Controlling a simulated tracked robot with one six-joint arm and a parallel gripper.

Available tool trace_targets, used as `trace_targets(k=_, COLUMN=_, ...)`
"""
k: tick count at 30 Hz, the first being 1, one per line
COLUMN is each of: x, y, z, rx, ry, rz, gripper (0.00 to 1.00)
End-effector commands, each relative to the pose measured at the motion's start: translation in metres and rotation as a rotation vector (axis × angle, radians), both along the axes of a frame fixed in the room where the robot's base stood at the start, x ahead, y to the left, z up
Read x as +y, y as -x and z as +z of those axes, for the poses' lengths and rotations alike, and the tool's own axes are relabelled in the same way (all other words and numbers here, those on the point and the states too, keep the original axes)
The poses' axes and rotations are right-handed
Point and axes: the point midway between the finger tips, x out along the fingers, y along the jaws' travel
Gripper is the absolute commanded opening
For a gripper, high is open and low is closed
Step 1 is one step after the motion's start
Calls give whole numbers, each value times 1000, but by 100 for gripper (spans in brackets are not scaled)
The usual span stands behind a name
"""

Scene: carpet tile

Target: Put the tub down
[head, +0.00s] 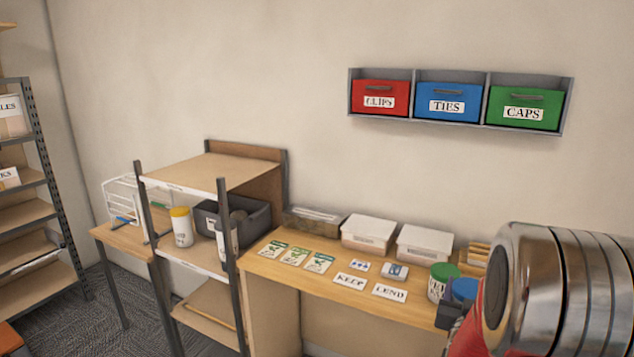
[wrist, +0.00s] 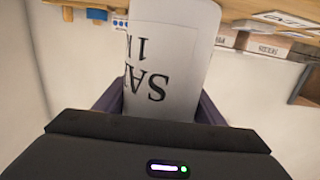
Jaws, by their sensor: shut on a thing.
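A white tub (wrist: 168,50) with dark print, upside down in the wrist view, sits between the two fingers of my gripper (wrist: 160,103). My gripper is shut on it. In the head view my gripper (head: 453,313) is at the right end of the wooden bench (head: 330,285), partly hidden by my arm. A blue lid (head: 465,289) shows right at the gripper and appears to belong to the held tub. I cannot tell whether the tub's base touches the bench.
A green-lidded tub (head: 440,283) stands close left of the gripper. Two white lidded boxes (head: 369,233) (head: 425,243), cards (head: 349,282) and a grey tray (head: 314,220) occupy the bench. A shelf rack (head: 215,172) stands left. Labelled bins (head: 448,103) hang on the wall.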

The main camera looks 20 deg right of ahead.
Motion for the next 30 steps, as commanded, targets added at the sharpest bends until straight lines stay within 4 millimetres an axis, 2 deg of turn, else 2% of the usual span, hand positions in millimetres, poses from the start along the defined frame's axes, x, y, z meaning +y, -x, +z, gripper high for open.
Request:
trace_targets(k=1, x=16, y=-10, z=-1, rx=-2, ry=2, rz=35, gripper=6)
trace_targets(k=6, x=66, y=-37, z=-10, rx=-3, ry=3, rz=144, gripper=6)
trace_targets(k=15, x=156, y=-72, z=-26, rx=-2, ry=3, rz=326, gripper=5)
trace_targets(k=21, x=217, y=-88, z=-36, rx=-2, ry=2, rz=441, gripper=5)
trace_targets(k=30, x=304, y=-100, z=-49, rx=-4, ry=2, rz=594, gripper=5)
